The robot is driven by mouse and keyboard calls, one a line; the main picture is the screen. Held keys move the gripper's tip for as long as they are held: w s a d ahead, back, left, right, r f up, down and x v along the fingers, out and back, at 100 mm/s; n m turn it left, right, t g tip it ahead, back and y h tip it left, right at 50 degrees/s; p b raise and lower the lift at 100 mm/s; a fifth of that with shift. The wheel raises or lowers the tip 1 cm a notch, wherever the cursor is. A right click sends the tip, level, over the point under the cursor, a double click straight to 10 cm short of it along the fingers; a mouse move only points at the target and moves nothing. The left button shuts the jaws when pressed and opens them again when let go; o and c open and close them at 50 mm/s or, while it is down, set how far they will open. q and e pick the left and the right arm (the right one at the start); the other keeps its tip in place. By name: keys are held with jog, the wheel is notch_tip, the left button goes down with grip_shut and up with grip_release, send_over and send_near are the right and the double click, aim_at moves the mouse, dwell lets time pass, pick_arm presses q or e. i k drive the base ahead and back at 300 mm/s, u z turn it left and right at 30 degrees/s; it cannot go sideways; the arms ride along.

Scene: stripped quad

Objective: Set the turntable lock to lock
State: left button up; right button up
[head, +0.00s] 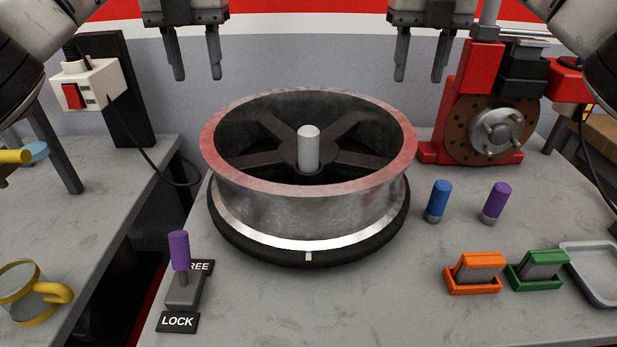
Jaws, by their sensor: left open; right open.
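The turntable lock is a small lever with a purple handle (179,250) on a grey base (184,291) at the front left of the table. A black LOCK label (177,322) lies in front of the base, and a partly hidden FREE label (203,267) lies behind it. The handle stands nearly upright, its top leaning slightly toward the back, on the FREE side. The turntable (308,256) carries a large metal wheel rim (300,212). My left gripper (198,77) and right gripper (416,79) are open, empty and high behind the rim, apart from the lever.
A blue peg (438,201), a purple peg (495,203), an orange holder (473,273) and a green holder (539,270) stand at right. A red hub stand (476,110) is behind them. A gap separates the tables.

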aim_at(179, 240)
jog(key=k, duration=1.5)
